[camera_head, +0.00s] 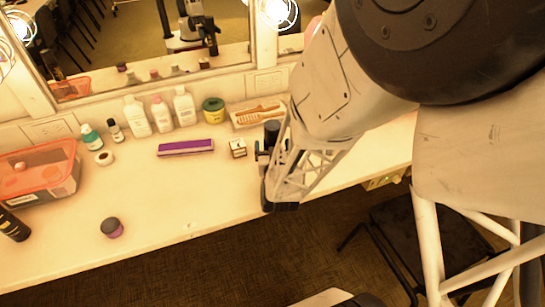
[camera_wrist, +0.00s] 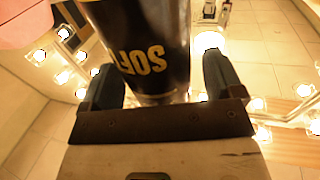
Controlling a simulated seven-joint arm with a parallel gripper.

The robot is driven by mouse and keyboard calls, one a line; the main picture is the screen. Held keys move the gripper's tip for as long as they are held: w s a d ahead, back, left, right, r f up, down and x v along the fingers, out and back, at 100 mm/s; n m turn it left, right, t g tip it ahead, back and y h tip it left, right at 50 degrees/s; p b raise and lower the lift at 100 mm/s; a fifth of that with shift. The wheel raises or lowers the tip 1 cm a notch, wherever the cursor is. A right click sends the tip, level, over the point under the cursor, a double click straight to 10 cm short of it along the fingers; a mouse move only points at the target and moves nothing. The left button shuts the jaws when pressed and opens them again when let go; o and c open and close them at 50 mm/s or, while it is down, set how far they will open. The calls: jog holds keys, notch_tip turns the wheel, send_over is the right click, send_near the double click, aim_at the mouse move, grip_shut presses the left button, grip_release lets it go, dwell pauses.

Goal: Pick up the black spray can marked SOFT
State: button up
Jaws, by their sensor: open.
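The black spray can (camera_wrist: 140,40) fills the upper middle of the wrist view, with SOFT in yellow letters, upside down in that picture. It stands between the two fingers of my gripper (camera_wrist: 163,80). The fingers are open, one on each side, and a gap shows at least on the right; contact on the left is hard to tell. In the head view my gripper (camera_head: 268,156) is at the counter's front right part. A dark can top (camera_head: 272,127) shows there, the rest hidden by my gripper and arm.
On the counter (camera_head: 190,230) stand white bottles (camera_head: 137,115), a green jar (camera_head: 213,110), a brush tray (camera_head: 258,113), a purple box (camera_head: 186,147), a small box (camera_head: 238,148) and a dark jar (camera_head: 111,228). A red-rimmed bin (camera_head: 40,170) and another black can (camera_head: 14,226) are far left.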

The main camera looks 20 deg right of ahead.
jog(key=c, duration=1.2)
jog(key=shift+r, duration=0.2)
notch_tip(320, 180, up, 28)
jog(key=shift+f, duration=0.15)
dwell(1.0)
